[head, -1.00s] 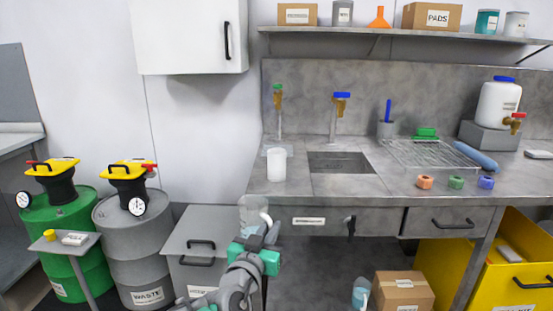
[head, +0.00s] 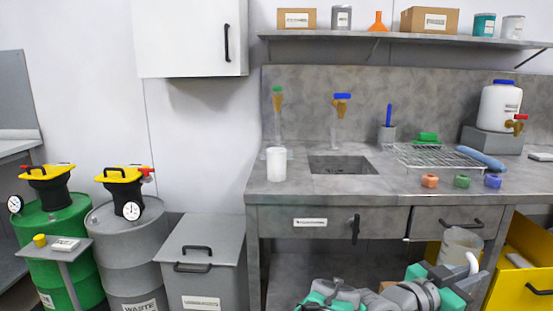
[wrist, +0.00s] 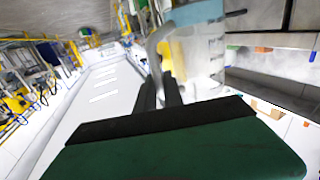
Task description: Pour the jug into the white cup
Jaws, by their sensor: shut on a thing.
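The white cup (head: 276,164) stands upright on the grey counter, left of the sink. The clear jug (head: 460,246) is in my gripper, low at the right in the head view, in front of the counter's right drawer and below the counter top. In the wrist view the jug (wrist: 202,50) has its pale handle between the dark fingers of my gripper (wrist: 160,92). My gripper is shut on the handle. The jug looks roughly upright in the head view. I cannot tell what is inside it.
The counter (head: 330,192) has a sink (head: 342,165), taps and a drying rack (head: 432,155). Three coloured rings lie near its right front edge. A yellow bin (head: 525,278) stands at the lower right, close to the jug. Drums (head: 62,235) stand at the left.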

